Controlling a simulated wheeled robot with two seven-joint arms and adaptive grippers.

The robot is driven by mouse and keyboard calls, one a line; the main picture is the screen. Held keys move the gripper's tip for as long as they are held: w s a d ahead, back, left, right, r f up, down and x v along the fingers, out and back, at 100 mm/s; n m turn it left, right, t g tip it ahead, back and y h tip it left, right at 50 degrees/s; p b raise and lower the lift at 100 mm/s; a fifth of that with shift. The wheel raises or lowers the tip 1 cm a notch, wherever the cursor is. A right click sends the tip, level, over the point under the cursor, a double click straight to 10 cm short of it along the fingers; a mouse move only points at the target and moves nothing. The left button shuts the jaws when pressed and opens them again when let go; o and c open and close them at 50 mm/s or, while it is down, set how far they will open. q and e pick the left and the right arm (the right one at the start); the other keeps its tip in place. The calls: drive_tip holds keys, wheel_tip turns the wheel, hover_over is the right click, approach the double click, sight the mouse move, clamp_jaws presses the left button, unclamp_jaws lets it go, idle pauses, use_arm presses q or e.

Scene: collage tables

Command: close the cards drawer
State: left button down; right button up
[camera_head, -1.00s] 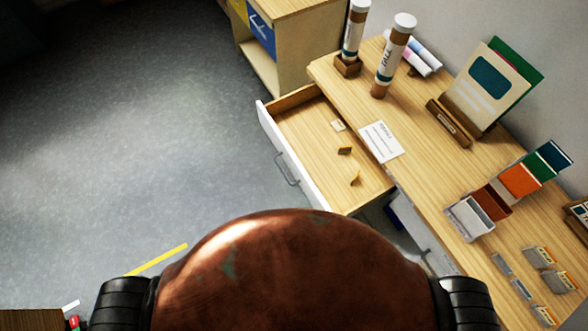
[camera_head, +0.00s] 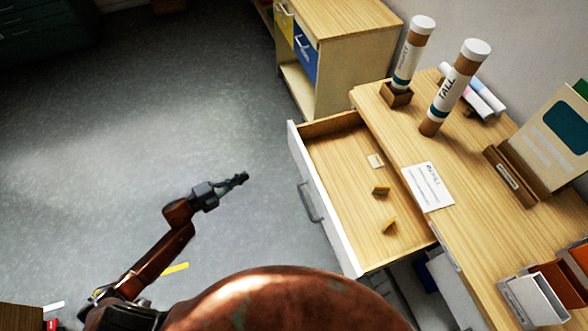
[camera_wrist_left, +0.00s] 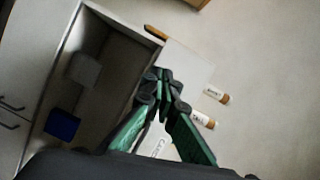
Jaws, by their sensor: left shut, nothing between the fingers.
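An open drawer (camera_head: 345,215) with a white front and a grey bar handle (camera_head: 309,202) sticks out from the wooden table on the right in the head view. I read no label on it. Inside lie a small pale piece (camera_head: 375,161) and two small yellow-brown pieces (camera_head: 381,190). My left gripper (camera_head: 240,179) is shut and empty, to the left of the drawer front and apart from the handle. Its green fingers (camera_wrist_left: 163,80) meet at the tips in the left wrist view. My right gripper is not in view.
Two labelled tubes (camera_head: 455,88), a white card (camera_head: 428,185) and upright holders stand or lie on the tabletop (camera_head: 475,205). A wooden cabinet (camera_head: 350,70) with a blue panel stands behind the drawer.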

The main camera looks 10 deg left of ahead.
use_arm(q)
drive_tip(key=s+d+r+m+g+h+b, duration=0.1)
drive_tip(key=s+d+r+m+g+h, duration=0.25)
drive_tip(key=d+r+m, duration=0.3)
drive_tip(key=b, duration=0.2)
approach(301, 164)
drive_tip(key=shift+n+h, duration=0.25)
drive_tip(key=x, duration=0.5)
drive_tip(key=shift+w+d+f, duration=0.1)
drive_tip(key=shift+d+f, duration=0.1)
drive_tip(key=shift+w+d, duration=0.35)
drive_tip(key=shift+d, duration=0.25)
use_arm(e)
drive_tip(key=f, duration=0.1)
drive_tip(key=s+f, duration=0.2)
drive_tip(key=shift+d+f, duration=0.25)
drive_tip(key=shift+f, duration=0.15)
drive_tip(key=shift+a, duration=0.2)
